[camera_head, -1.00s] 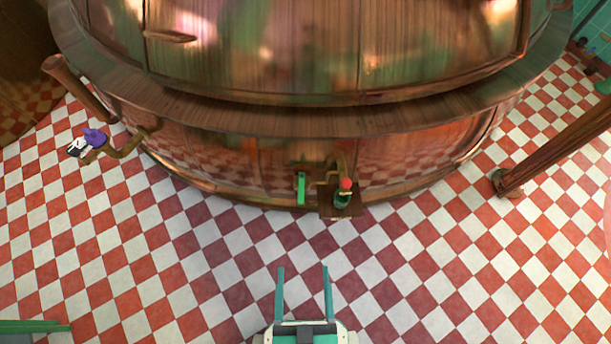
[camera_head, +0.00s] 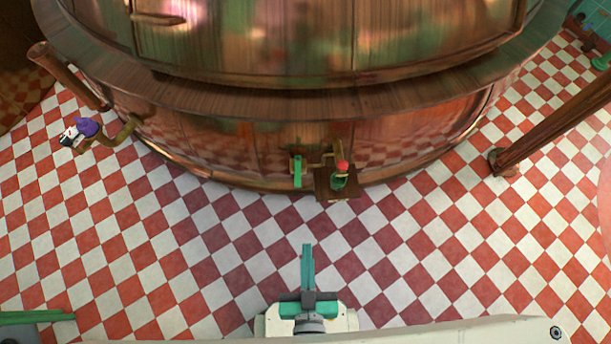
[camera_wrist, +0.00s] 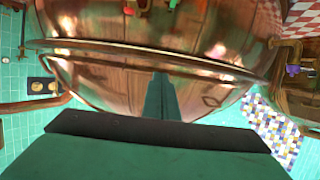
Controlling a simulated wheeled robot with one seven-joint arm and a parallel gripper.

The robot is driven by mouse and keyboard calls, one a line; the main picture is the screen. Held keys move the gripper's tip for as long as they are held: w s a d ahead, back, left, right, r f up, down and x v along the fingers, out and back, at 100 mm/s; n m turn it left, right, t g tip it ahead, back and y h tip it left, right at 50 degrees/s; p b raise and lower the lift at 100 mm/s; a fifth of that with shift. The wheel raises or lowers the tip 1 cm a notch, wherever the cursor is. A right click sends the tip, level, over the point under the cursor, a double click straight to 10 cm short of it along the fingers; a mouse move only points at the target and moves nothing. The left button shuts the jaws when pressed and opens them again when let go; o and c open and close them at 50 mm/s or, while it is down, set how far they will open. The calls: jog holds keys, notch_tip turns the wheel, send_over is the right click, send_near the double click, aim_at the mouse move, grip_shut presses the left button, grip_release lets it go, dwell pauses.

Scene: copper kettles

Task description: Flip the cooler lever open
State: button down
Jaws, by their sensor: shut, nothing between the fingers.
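A short green lever (camera_head: 297,171) hangs upright low on the front of the copper kettle (camera_head: 230,150). Right beside it, a green piece with a red top (camera_head: 339,178) is at a small wooden ledge (camera_head: 335,192) under a bent copper pipe. My gripper (camera_head: 307,246) is shut and empty, its green fingers pressed together. In the picture it is below the lever, clearly apart from it and pointing toward the kettle. The wrist view shows my shut fingers (camera_wrist: 161,85) in front of the kettle, with a small green part (camera_wrist: 129,10) at the top edge.
A purple and white object (camera_head: 85,130) sits by a bent pipe at the kettle's left. A wooden post (camera_head: 560,125) slants down to the floor at the right. The checkered floor (camera_head: 180,250) before the kettle is clear.

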aim_at(298, 171)
jog(key=w+d+f+g, duration=0.35)
jog(key=w+f, duration=0.35)
jog(key=f, duration=0.5)
jog(key=w+d+f+g, duration=0.35)
jog(key=w+f, duration=0.35)
jog(key=f, duration=0.5)
jog(key=w+d+r+g+y, duration=0.1)
jog(key=w+d+y, duration=0.1)
jog(key=w, duration=0.5)
jog(key=w+d+r+g+y, duration=0.1)
jog(key=w+d+y, duration=0.1)
jog(key=w, duration=0.6)
jog(key=shift+n+y, duration=0.4)
jog(key=shift+y, duration=0.5)
jog(key=w+a+f, duration=0.4)
jog(key=a+f, duration=0.4)
jog(key=shift+a, duration=0.25)
